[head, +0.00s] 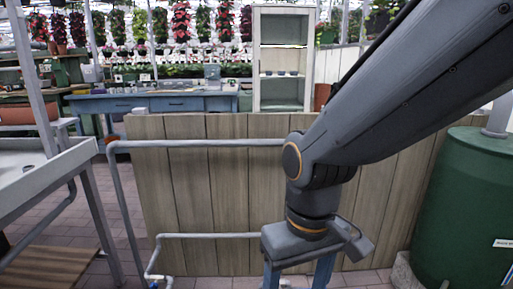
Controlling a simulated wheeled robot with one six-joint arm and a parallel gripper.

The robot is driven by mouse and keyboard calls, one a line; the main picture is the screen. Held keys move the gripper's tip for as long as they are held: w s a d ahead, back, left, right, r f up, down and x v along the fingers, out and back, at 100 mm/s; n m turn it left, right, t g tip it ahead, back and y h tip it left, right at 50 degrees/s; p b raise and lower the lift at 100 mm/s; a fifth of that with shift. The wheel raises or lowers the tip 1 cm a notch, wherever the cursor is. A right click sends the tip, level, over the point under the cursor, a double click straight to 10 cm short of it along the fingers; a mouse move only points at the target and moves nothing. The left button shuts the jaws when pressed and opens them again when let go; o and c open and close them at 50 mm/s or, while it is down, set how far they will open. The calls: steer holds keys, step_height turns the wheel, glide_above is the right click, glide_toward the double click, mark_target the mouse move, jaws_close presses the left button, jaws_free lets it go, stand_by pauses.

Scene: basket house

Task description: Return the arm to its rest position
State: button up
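My arm (390,95) comes in from the upper right and bends down at the wrist joint near the middle of the head view. My gripper (298,277) hangs at the bottom centre, pointing down. Its two blue-grey fingers stand well apart, with floor showing between their visible parts. The fingertips are cut off by the lower edge of the picture. I see nothing held between the fingers.
A wooden panel wall (205,200) with grey pipes (200,143) stands behind the gripper. A green barrel (465,200) is at right, a grey-framed table (45,180) at left. Behind are a blue desk (165,103), a shelf cabinet (283,10) and hanging plants. Some tiled floor is clear.

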steer(key=s+d+r+m+p, duration=0.1)
steer(key=d+r+m+p, duration=0.3)
steer(key=d+r+p, duration=0.8)
steer(key=shift+d+r+h+p, duration=0.3)
steer(key=shift+r+p, duration=1.2)
steer(key=shift+p, duration=2.85)
